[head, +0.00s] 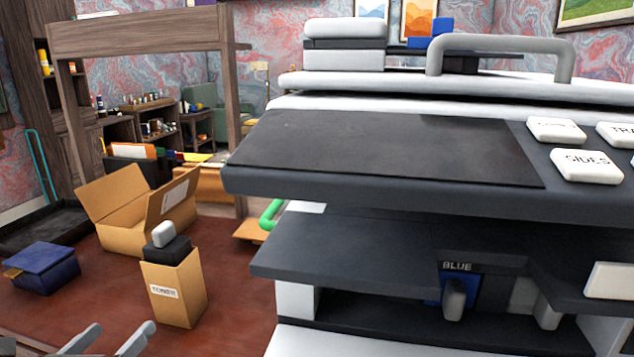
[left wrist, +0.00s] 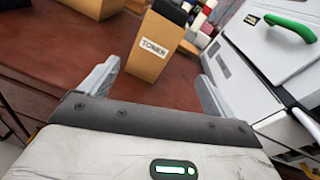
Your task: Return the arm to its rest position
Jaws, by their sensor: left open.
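My left gripper (head: 108,341) shows at the bottom left of the head view, its two grey fingers apart with nothing between them. In the left wrist view my left gripper (left wrist: 156,88) is open, with bare brown desk top between its fingers. The cardboard toner box (head: 176,288) stands upright beyond the fingertips, apart from them, with black and grey items sticking out of its top. The toner box (left wrist: 155,48) also shows in the left wrist view, ahead of the fingers. My right gripper is in neither view.
A large grey and white printer (head: 400,190) fills the right side, with a slot marked BLUE. An open cardboard box (head: 125,235), a dark blue box (head: 42,270) and a black tray (head: 40,230) stand at left. The red-brown desk top (head: 100,305) is clear around the left gripper.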

